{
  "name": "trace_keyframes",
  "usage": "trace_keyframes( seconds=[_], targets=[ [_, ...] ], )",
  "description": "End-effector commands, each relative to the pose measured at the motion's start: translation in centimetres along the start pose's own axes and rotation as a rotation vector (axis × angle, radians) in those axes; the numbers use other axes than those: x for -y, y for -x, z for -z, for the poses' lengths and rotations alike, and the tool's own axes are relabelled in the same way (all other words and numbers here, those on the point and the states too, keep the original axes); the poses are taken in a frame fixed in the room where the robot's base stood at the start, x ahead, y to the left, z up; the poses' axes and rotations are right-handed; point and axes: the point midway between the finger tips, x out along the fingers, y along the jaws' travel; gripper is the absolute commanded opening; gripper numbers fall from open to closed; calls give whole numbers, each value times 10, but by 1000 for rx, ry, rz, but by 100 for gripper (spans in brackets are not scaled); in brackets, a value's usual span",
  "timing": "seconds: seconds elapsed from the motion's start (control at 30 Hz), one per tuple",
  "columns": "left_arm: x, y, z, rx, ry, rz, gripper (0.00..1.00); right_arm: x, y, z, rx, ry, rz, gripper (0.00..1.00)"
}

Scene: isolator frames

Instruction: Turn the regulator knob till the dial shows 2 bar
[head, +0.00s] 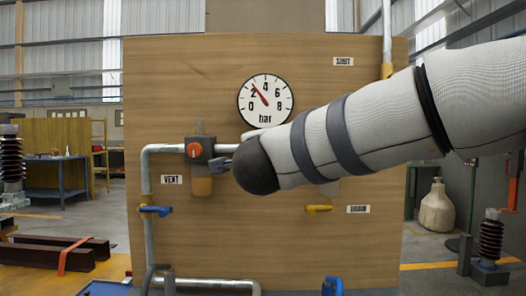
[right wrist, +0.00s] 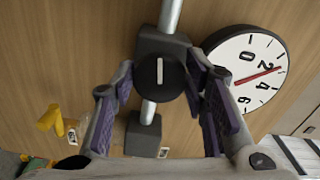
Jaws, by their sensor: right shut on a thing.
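The dial (head: 265,100) on the wooden board is marked 0 to 8 bar. Its red needle points between 2 and 4, a little under 3. The dial also shows at the right of the right wrist view (right wrist: 243,76). There, the regulator's black knob (right wrist: 160,68) with a white line sits on a dark body (right wrist: 149,46) on a metal pipe. My right gripper (right wrist: 161,80) has its fingers on either side of the knob, shut on it. My left gripper is not in view.
A blue valve handle (head: 156,210) and a yellow handle (head: 319,208) stick out lower on the board. Metal pipe (head: 150,180) runs down the left.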

Motion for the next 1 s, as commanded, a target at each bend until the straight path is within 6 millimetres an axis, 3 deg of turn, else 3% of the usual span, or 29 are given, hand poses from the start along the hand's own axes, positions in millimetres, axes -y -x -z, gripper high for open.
trace_keyframes(
  seconds=[0.3, 0.8, 0.83, 0.9, 1.0],
  targets=[
    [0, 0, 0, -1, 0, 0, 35, 1, 0, 1, -3, 95, 4, 13],
    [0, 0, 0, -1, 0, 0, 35, 1, 0, 1, -2, 109, 4, 13],
    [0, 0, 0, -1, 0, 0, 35, 1, 0, 1, -2, 109, 4, 45],
    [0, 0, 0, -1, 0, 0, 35, 1, 0, 1, -2, 109, 3, 59],
    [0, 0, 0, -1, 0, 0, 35, 1, 0, 1, -2, 109, 2, 59]
  ],
)
